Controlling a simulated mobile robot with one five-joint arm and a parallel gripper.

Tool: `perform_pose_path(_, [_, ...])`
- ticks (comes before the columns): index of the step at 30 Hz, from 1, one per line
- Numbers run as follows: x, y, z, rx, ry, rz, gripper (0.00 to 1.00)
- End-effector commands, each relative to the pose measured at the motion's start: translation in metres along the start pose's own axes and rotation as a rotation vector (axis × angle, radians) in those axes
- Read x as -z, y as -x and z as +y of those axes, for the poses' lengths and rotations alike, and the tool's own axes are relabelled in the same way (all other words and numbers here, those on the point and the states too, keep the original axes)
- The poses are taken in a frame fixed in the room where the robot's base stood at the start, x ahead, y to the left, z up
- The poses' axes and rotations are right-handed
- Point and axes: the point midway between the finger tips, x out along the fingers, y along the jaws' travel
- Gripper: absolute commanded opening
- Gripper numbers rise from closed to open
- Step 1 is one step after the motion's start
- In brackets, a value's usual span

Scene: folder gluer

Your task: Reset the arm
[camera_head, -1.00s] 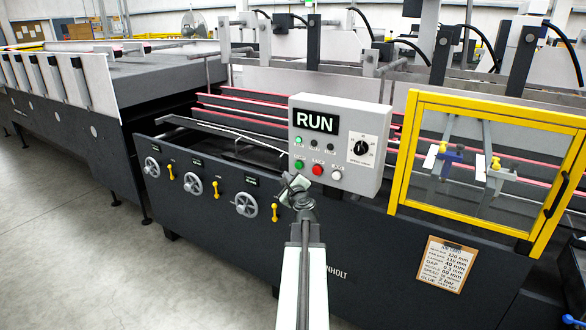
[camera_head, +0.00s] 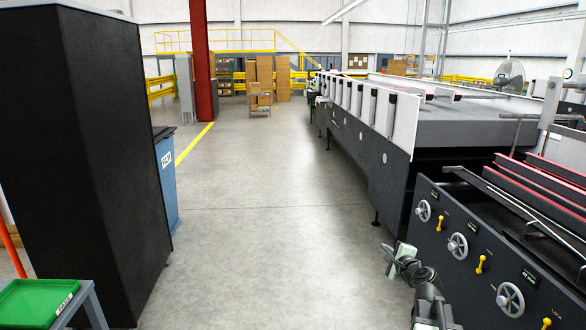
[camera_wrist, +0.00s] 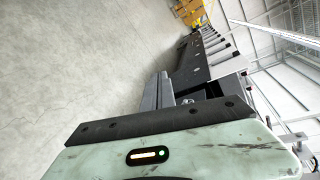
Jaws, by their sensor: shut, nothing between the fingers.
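My arm shows at the lower right of the head view, folded low beside the dark machine's front panel. My gripper (camera_head: 388,256) is at its end, pointing up and to the left over the floor, apart from the panel. It is shut and empty. In the wrist view the gripper's pale green body fills the bottom, and the fingers (camera_wrist: 158,92) reach up from it with bare floor to their left.
The folder gluer's panel (camera_head: 480,255) with handwheels and yellow levers is close on the right. A tall black cabinet (camera_head: 95,150), a blue bin (camera_head: 166,180) and a green tray (camera_head: 38,302) stand left. The concrete aisle (camera_head: 265,200) between is clear.

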Motion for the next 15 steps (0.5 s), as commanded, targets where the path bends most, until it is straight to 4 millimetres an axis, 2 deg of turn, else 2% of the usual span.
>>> perform_pose_path(1, [-0.045,-0.006,0.017,-0.067,0.087,-0.059,0.0])
perform_pose_path(3, [-0.097,-0.009,0.05,-0.168,0.228,-0.139,0.0])
perform_pose_path(5, [-0.139,-0.007,0.081,-0.26,0.365,-0.21,0.0])
perform_pose_path(6, [-0.163,-0.002,0.103,-0.324,0.462,-0.259,0.0])
perform_pose_path(8, [-0.195,0.01,0.137,-0.426,0.623,-0.335,0.0])
perform_pose_path(9, [-0.211,0.022,0.16,-0.501,0.739,-0.387,0.0])
perform_pose_path(11, [-0.226,0.045,0.196,-0.629,0.937,-0.468,0.0])
perform_pose_path(12, [-0.224,0.064,0.218,-0.728,1.074,-0.519,0.0])
perform_pose_path(14, [-0.203,0.092,0.24,-0.876,1.246,-0.576,0.0])
perform_pose_path(15, [-0.184,0.107,0.247,-0.962,1.325,-0.603,0.0])
